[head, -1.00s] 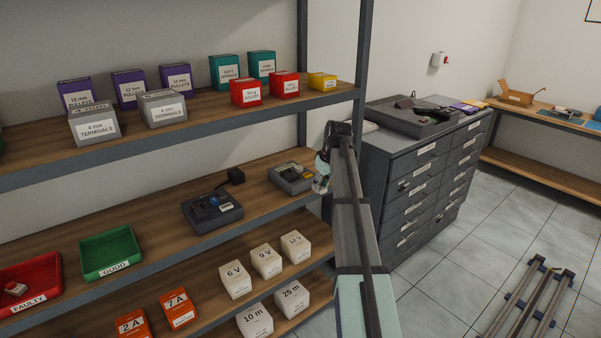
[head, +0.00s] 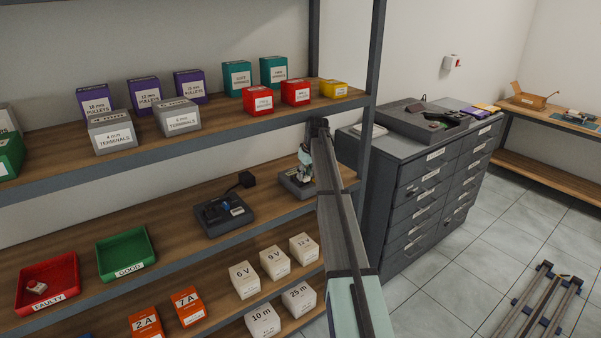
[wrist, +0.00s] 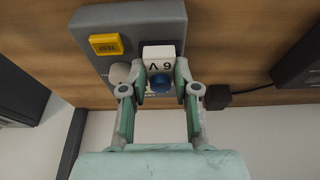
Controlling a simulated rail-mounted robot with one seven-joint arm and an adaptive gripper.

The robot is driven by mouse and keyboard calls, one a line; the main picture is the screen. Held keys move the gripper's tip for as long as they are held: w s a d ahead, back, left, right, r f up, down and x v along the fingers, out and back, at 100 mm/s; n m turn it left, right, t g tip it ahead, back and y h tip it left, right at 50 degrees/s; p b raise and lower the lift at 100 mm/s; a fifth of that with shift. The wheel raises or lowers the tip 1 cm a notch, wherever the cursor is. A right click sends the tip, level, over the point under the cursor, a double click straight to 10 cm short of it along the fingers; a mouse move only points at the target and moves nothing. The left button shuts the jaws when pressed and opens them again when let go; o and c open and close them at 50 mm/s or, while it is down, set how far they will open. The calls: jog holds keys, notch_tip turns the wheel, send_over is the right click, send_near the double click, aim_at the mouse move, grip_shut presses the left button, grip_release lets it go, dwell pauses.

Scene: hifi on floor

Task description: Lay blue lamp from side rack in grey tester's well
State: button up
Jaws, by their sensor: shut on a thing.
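The blue lamp (wrist: 160,84) has a blue dome and a white body marked 6 V, upside down in the wrist view. My gripper (wrist: 160,76) is shut on it, with one finger on each side. The grey tester (wrist: 150,17), with a yellow TEST button (wrist: 106,44) and a pale round knob (wrist: 120,73), lies under the lamp. In the head view my gripper (head: 303,170) is over the tester (head: 289,186) on the middle shelf, and my arm hides its right part. The lamp and gripper hide the well, so I cannot tell whether the lamp touches it.
A dark device (head: 222,215) with a black power plug (head: 247,179) stands left of the tester. Green GOOD (head: 125,253) and red FAULTY (head: 47,283) trays are farther left. The upper shelf (head: 215,126) and rack post (head: 371,90) are close to my arm.

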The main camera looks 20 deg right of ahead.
jog(key=w, duration=0.2)
jog(key=w+p, duration=0.1)
jog(key=shift+w+a+r, duration=0.1)
jog(key=shift+w+a, duration=0.05)
jog(key=shift+a, duration=0.15)
jog(key=shift+s+f, duration=0.25)
jog(key=shift+f, duration=0.6)
jog(key=shift+f, duration=0.15)
jog(key=o, duration=1)
jog(key=shift+r, duration=0.2)
